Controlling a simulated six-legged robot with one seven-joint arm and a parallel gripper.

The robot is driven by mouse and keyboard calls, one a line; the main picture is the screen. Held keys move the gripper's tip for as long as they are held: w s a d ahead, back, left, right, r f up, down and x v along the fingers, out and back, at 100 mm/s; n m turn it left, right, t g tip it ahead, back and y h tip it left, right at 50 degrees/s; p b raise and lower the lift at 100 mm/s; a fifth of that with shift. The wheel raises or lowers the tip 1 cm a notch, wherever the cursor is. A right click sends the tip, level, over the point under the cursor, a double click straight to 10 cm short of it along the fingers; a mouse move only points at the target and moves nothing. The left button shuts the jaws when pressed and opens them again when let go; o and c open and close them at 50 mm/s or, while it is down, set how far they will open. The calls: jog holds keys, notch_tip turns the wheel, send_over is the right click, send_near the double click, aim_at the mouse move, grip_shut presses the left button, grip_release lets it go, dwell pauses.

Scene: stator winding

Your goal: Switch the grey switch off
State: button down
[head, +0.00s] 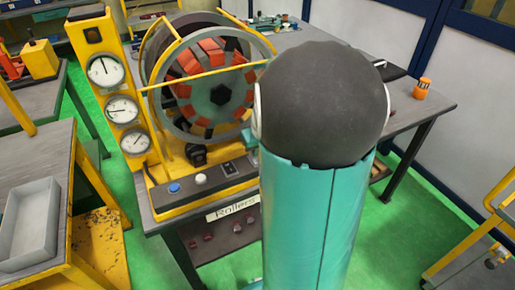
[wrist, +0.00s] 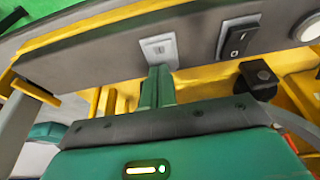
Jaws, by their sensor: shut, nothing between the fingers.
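The grey switch (wrist: 158,48) is a small light plate with a grey rocker on the dark control panel (wrist: 110,62) in the wrist view. I cannot tell which way its rocker is set. My gripper (wrist: 159,72) has its two green fingers together and empty. The fingertips are right at the near edge of the switch plate and cover a little of it. I cannot tell whether they touch it. In the head view my arm hides the gripper and the grey switch.
A black switch (wrist: 238,37) and a round white button (wrist: 308,27) are right of the grey switch in the wrist view. A black knob (wrist: 258,78) is close to the fingers' right. In the head view the stator drum (head: 218,85) and gauges (head: 122,108) stand behind the panel.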

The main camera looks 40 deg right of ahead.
jog(key=shift+w+f, duration=0.15)
jog(key=shift+s+a+f, duration=0.1)
jog(key=shift+s, duration=0.1)
jog(key=shift+s+a, duration=0.2)
jog(key=shift+s, duration=0.5)
